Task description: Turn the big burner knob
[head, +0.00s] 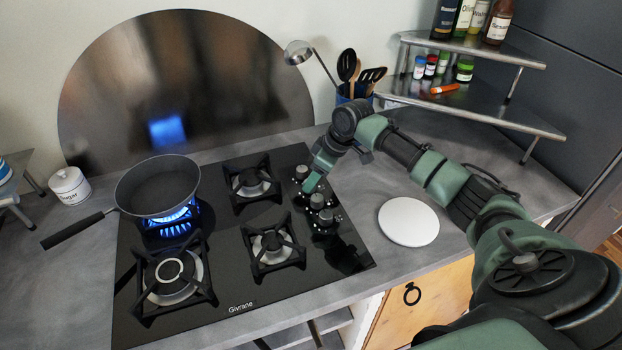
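The black glass cooktop (222,292) is set in the counter. Its column of silver-topped knobs runs along the right side, with one knob (301,172) at the back and others (317,200) closer to the front. The big burner (172,277) at front left shows no flame. My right gripper (311,183) points down at the knobs, close to the back ones. Whether it touches a knob is unclear, and its finger opening is too small to make out. The arm's shadow falls on the front of the knob column. My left gripper is out of view.
A black pan (158,186) sits over a blue flame at back left, its handle (73,231) jutting left. A white round plate (408,222) lies right of the cooktop. A utensil holder (354,98) and a shelf (478,108) with jars stand behind my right arm.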

